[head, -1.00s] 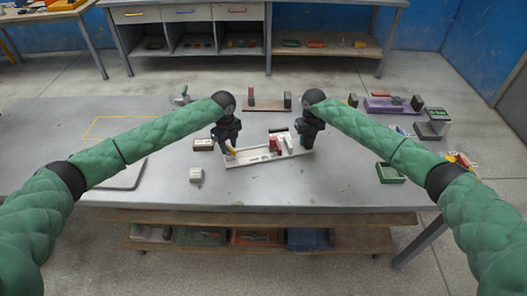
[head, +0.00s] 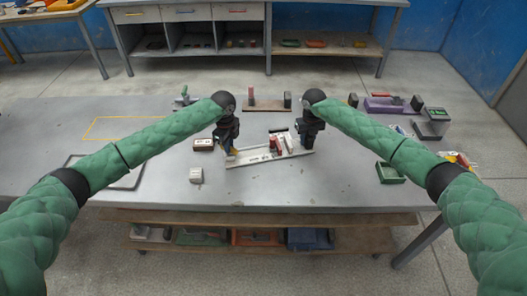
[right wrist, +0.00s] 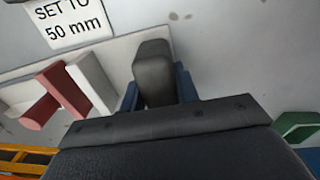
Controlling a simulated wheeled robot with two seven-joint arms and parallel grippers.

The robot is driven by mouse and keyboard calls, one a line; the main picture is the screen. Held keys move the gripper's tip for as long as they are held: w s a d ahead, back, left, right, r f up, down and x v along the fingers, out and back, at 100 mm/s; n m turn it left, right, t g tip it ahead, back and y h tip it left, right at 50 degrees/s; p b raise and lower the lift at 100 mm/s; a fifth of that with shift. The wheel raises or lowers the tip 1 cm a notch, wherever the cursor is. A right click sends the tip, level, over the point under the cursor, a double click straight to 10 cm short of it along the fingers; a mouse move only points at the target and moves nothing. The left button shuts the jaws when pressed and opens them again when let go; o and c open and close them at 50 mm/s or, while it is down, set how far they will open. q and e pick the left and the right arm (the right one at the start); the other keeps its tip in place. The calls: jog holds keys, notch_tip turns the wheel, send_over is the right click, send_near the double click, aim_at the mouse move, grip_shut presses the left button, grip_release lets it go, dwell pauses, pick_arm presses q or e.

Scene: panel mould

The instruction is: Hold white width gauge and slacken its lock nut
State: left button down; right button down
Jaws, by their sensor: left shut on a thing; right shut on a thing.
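The white width gauge (head: 262,159) lies slightly aslant on the grey table, with a red block (head: 274,144) and a white upright block on it. My right gripper (head: 307,146) is at its right end. In the right wrist view its blue fingers are shut on a dark grey block (right wrist: 154,75) at the gauge's end; the red block (right wrist: 62,92) and white block (right wrist: 91,82) stand to the left, apart from the fingers. My left gripper (head: 229,154) is shut at the gauge's left end, by a small yellow part. The lock nut cannot be made out clearly.
A small pale block (head: 196,175) lies front left, a green tray (head: 390,173) to the right. A purple fixture (head: 385,106) stands back right. The table's front strip is mostly clear.

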pick_arm(q)
jog(key=n, duration=0.6)
pick_arm(e)
jog(key=shift+a, duration=0.1)
pick_arm(q)
jog(key=n, duration=0.5)
jog(key=shift+n, duration=0.4)
jog(key=c, duration=1.4)
grip_release()
jog(key=shift+c, duration=0.2)
jog(key=shift+r, duration=0.1)
notch_tip(320, 180, up, 12)
pick_arm(e)
jog(key=c, duration=1)
grip_release()
